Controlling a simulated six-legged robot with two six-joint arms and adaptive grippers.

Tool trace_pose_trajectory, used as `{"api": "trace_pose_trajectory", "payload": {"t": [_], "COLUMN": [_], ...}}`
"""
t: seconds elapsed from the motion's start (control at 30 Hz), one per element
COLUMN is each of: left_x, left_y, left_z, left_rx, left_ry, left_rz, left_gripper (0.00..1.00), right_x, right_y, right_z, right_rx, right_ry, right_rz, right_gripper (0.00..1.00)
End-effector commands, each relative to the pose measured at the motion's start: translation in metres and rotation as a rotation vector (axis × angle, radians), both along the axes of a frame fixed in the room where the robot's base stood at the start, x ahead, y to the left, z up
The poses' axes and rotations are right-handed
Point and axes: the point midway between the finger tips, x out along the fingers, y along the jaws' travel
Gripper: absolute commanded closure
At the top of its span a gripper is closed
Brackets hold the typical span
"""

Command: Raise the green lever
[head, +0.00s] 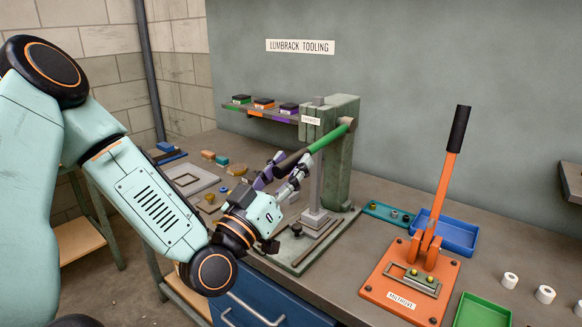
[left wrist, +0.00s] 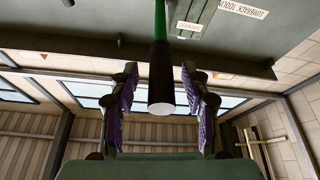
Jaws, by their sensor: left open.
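The green lever (head: 328,138) runs from the top of a grey-green press (head: 341,165) down to the left and ends in a dark grip. In the left wrist view the lever's green shaft (left wrist: 160,20) leads to the dark grip (left wrist: 161,82), whose round end faces the camera. My left gripper (head: 287,165) is at the grip end, its purple-padded fingers open. In the left wrist view the fingers stand on either side of the grip with a visible gap on each side. My right gripper is not in view.
An orange press (head: 411,285) with an upright black-gripped lever stands at the right, near a blue tray (head: 456,237) and a green tray (head: 482,312). A shelf (head: 258,112) with small boxes is behind. Small blocks and a pale frame (head: 188,180) lie left on the bench.

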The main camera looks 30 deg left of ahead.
Motion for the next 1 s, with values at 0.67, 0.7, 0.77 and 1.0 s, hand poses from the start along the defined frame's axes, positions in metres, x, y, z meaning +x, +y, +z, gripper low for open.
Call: {"api": "trace_pose_trajectory", "payload": {"t": [0.67,0.7,0.77,1.0], "left_x": [0.0085,0.0085,0.0085,0.0085], "left_y": [-0.0001,-0.0001,-0.0001,0.0], "left_z": [0.0043,0.0042,0.0042,0.0041], "left_rx": [0.0,0.0,0.0,0.0], "left_ry": [-0.001,-0.001,-0.001,-0.001], "left_rz": [0.001,0.001,0.001,0.001], "left_gripper": [0.69,0.72,0.77,0.97], "right_x": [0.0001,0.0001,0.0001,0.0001], "right_y": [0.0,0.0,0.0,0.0], "right_z": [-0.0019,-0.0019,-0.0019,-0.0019], "right_rx": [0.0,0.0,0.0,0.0], "right_ry": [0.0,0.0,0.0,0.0], "right_rz": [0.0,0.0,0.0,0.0], "right_gripper": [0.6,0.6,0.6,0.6]}}
